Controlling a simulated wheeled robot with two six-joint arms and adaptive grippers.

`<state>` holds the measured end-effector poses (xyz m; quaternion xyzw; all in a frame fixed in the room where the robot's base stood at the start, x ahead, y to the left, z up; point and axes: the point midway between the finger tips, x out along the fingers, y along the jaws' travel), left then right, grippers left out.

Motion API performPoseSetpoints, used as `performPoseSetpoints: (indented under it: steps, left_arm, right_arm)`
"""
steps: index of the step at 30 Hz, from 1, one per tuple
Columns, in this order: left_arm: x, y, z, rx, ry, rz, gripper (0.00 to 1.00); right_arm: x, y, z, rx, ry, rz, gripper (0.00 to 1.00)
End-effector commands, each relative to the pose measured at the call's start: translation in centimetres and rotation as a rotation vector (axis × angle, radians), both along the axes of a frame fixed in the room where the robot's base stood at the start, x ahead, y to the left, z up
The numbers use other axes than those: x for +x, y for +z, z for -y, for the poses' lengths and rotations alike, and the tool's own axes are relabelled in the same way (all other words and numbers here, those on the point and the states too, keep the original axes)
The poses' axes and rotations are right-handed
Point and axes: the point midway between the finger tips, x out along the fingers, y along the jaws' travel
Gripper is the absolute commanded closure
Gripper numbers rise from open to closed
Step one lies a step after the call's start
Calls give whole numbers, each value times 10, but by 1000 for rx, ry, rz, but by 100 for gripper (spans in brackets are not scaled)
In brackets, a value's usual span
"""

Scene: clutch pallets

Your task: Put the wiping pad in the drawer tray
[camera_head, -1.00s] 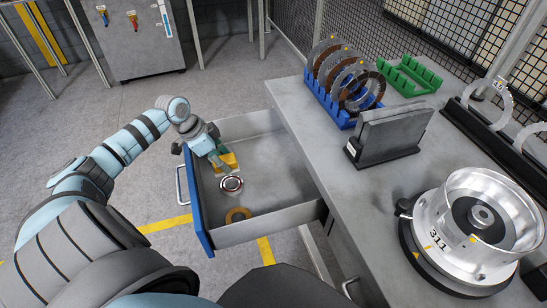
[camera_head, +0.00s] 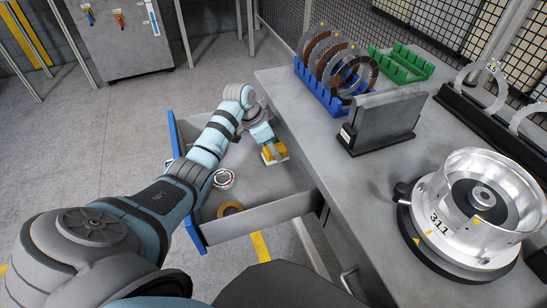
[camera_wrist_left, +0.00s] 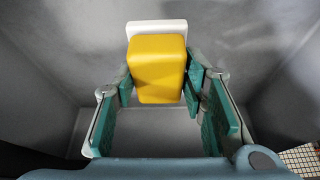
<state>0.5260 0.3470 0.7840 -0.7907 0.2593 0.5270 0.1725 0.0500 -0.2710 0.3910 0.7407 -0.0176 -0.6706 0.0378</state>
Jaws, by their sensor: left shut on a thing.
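The wiping pad is a yellow block (camera_wrist_left: 157,70) with a white pad (camera_wrist_left: 157,28) on its far side. My left gripper (camera_wrist_left: 159,88) is shut on the yellow block, with green finger pads on both sides of it. In the head view the left gripper (camera_head: 268,145) holds the wiping pad (camera_head: 275,152) inside the open drawer tray (camera_head: 265,214), near the side by the bench. Whether the pad touches the drawer floor I cannot tell. The drawer has grey walls and a blue front. My right gripper is not in view.
The bench (camera_head: 350,180) carries a blue rack (camera_head: 328,92) of rings, a grey block (camera_head: 385,118), a green rack (camera_head: 402,65) and a metal drum (camera_head: 478,205).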

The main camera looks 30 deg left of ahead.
Motion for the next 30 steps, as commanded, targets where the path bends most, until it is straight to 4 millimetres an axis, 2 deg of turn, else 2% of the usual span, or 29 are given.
performPoseSetpoints:
  steps: [1, 4, 14, 15, 18, 27, 30]
  left_arm:
    - [-1, -14, 0, -1, 0, -4, 84]
    - [-1, -33, 0, 0, 1, -2, 84]
    - [-1, -37, 0, 1, 0, -1, 84]
    - [-1, -37, 0, 1, 0, -1, 59]
    - [-1, -36, 0, 1, 0, -1, 43]
    - [-1, -36, 0, 0, 1, -1, 42]
    - [-2, -27, -2, 0, 1, 0, 42]
  right_arm:
    - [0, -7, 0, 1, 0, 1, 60]
    - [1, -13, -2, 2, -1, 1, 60]
    - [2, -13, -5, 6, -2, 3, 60]
    - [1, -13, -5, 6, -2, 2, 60]
    - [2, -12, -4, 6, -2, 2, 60]
    - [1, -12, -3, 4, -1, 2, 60]
    - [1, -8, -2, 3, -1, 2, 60]
